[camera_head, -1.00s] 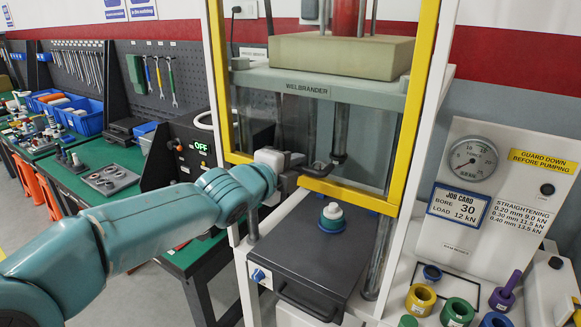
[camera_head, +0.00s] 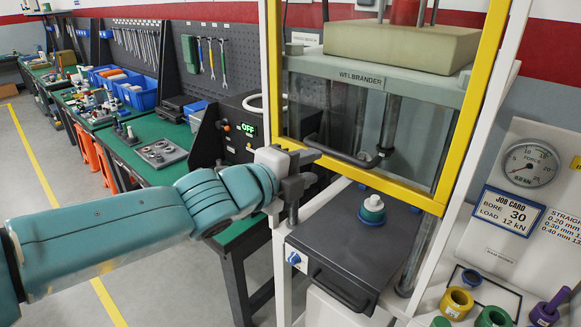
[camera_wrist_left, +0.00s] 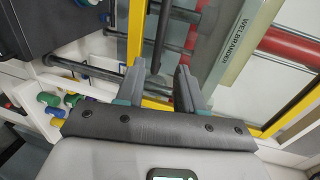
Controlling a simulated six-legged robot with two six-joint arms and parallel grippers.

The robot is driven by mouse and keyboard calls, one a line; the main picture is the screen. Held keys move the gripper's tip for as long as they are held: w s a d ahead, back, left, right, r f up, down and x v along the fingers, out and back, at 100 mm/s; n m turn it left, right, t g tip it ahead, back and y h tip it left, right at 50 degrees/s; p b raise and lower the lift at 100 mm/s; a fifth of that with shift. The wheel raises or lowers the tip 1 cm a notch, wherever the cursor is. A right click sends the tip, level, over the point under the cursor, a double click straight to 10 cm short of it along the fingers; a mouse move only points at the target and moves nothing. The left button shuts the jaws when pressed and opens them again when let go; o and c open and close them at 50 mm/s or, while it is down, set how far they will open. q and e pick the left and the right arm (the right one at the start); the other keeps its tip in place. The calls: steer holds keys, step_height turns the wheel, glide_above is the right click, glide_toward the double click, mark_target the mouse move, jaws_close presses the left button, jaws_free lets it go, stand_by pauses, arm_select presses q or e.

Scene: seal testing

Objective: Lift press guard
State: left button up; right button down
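The press guard is a clear panel in a yellow frame (camera_head: 398,190), low in front of the press in the head view. Its dark bar handle (camera_head: 343,157) sits just above the bottom rail. My left gripper (camera_head: 308,170) is at the left end of the handle, its fingers open. In the left wrist view the fingers (camera_wrist_left: 160,85) are apart, and the dark handle bar (camera_wrist_left: 160,40) shows in line with the gap between them. I cannot tell whether they touch it. My right gripper is not in view.
A gauge panel (camera_head: 530,165) and coloured rings (camera_head: 457,302) are at right. A green workbench (camera_head: 150,160) with blue bins stands at left.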

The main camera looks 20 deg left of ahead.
arm_select(q)
steer(key=p+v, duration=0.1)
steer(key=v, duration=0.3)
steer(key=shift+s+a, duration=0.1)
steer(key=shift+s, duration=0.15)
steer(key=d+f+n+g+b, duration=0.15)
steer(key=f+n, duration=0.25)
steer(key=f, duration=0.7)
steer(key=s+d+f+n+g+p, duration=0.1)
steer(key=f+n+g, duration=0.25)
steer(key=f, duration=0.75)
steer(key=d+f+n+g+b, duration=0.15)
steer(key=f+n, duration=0.35)
steer(key=f, duration=0.7)
steer(key=s+d+f+n+g+y, duration=0.1)
steer(key=s+f+n+g, duration=0.6)
steer(key=s+f, duration=1.3)
steer(key=d+f+n, duration=0.1)
steer(key=n, duration=0.3)
steer(key=shift+f+n+g+b, duration=0.25)
steer(key=shift+n+g+b, duration=0.1)
